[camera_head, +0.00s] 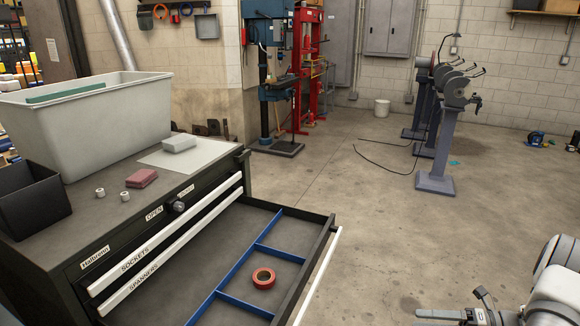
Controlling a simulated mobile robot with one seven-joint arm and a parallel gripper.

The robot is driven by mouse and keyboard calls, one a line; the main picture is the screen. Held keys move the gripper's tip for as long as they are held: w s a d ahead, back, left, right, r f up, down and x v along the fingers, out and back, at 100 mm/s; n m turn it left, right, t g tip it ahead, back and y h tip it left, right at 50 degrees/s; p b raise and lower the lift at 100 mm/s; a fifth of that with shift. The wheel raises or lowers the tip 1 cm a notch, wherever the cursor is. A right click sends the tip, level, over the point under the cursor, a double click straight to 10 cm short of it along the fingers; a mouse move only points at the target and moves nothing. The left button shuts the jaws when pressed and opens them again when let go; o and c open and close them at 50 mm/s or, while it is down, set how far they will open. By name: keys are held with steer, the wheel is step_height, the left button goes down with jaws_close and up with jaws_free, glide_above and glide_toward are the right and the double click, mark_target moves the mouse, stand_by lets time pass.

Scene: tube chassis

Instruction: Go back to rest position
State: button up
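My gripper (460,312) shows at the bottom right, beside my grey and white arm, and is cut off by the picture's lower edge. It is out over the floor, to the right of the open drawer (190,290) and apart from it in the picture. I cannot make out whether its fingers are open or shut, and nothing is clearly seen held in it. A red-orange ring (263,278), like a tape roll, lies in a compartment of the drawer between blue dividers (236,268).
The dark tool cabinet (95,235) stands at left. On it are a grey bin (90,125), a black box (30,200), a reddish block (142,178), a grey block (179,144) and two small white pieces. Grinder stands (437,155) are at back right. The middle floor is clear.

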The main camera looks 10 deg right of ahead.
steer(key=s+a+r+n+g+h, duration=0.1)
steer(key=a+r+n+g+h, duration=0.6)
steer(key=a+r+n, duration=1)
steer(key=s+a+r+n+t+h, duration=0.35)
steer(key=s+r+n, duration=0.2)
steer(key=n, duration=0.55)
steer(key=s+a+r+n+t+h, duration=0.3)
steer(key=s+r+n+h, duration=0.3)
steer(key=n, duration=0.4)
step_height(320, 180, up, 11)
steer(key=s+y+p, duration=0.1)
steer(key=p, duration=1.1)
steer(key=shift+a, duration=0.15)
